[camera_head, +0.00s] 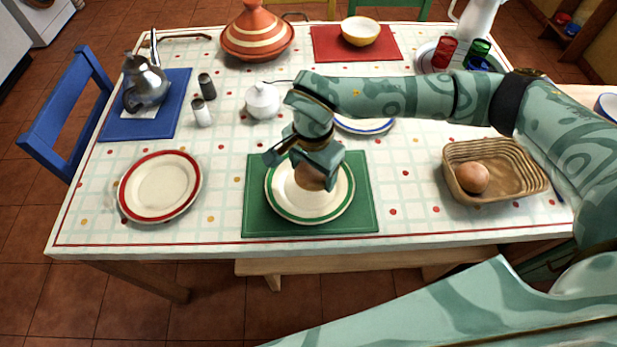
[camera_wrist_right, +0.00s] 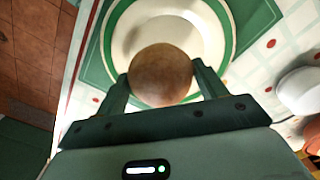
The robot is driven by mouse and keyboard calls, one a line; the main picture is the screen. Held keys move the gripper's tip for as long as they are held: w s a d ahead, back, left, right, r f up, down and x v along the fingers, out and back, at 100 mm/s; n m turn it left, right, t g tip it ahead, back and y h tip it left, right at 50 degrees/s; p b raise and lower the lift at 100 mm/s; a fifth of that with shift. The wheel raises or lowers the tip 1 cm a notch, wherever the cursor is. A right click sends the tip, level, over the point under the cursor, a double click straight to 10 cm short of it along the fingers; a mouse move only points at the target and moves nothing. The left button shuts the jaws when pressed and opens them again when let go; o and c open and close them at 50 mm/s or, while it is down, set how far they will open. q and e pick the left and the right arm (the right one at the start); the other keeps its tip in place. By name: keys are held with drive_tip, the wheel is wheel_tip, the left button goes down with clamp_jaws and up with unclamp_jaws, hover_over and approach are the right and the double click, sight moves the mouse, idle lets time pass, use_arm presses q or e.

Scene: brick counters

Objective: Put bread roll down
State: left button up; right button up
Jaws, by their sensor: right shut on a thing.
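My right gripper (camera_head: 303,160) is shut on a bread roll (camera_head: 311,178), over the green-rimmed plate (camera_head: 298,210). In the right wrist view, the bread roll (camera_wrist_right: 161,75) sits between the two fingers of my right gripper (camera_wrist_right: 162,84), with the plate (camera_wrist_right: 207,17) behind it. I cannot tell whether the roll touches the plate. The plate lies on a green placemat (camera_head: 258,224). Another bread roll (camera_head: 472,177) lies in the wicker basket (camera_head: 509,187) at the right. My left gripper is not in view.
A red-rimmed plate (camera_head: 160,187) lies at the left. Behind the gripper stand a white sugar bowl (camera_head: 262,101), a white shaker (camera_head: 201,112) and a dark shaker (camera_head: 207,86). A metal pot (camera_head: 146,86) stands on a blue mat (camera_head: 178,90). The tablecloth between plate and basket is clear.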

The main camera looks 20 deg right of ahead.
sight(310, 178)
drive_tip(key=shift+w+a+f, duration=0.1)
drive_tip(key=shift+w+f, duration=0.3)
drive_tip(key=shift+f, duration=0.15)
wheel_tip(310, 178, down, 4)
drive_tip(key=shift+w+r+b, duration=0.15)
drive_tip(key=shift+r+b, duration=0.05)
drive_tip(key=shift+b, duration=0.8)
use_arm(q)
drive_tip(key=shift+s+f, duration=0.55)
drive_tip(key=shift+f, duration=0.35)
use_arm(e)
drive_tip(key=shift+r, duration=0.2)
drive_tip(key=o, duration=0.9)
drive_tip(key=shift+f, duration=0.15)
drive_tip(key=shift+o, duration=0.2)
use_arm(q)
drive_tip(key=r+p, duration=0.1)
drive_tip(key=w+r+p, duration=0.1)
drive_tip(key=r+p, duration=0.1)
drive_tip(key=p, duration=0.1)
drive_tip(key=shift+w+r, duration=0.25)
use_arm(e)
wheel_tip(310, 178, up, 12)
drive_tip(key=shift+r, duration=0.2)
